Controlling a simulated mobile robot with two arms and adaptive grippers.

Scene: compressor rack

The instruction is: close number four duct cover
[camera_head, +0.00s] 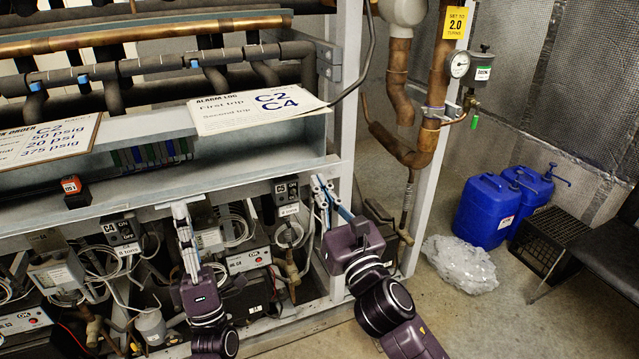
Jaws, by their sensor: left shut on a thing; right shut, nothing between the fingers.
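A long grey duct (250,150) runs across the rack, open at the front, with coloured wires inside. A flat grey panel (240,180), seemingly its cover, juts out below the opening; I see no number four on it. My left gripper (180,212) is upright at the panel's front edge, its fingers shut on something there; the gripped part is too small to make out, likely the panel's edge. My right gripper (322,186) is shut and empty, with its fingertips beside the right end of the panel, near the white rack post.
An orange-topped black block (74,190) sits on the panel's left part. An alarm log board (258,107) and another sign (45,142) lie above the duct. Cables and control boxes (122,232) crowd below. Blue jugs (487,211) and clear plastic (459,265) stand on the floor right.

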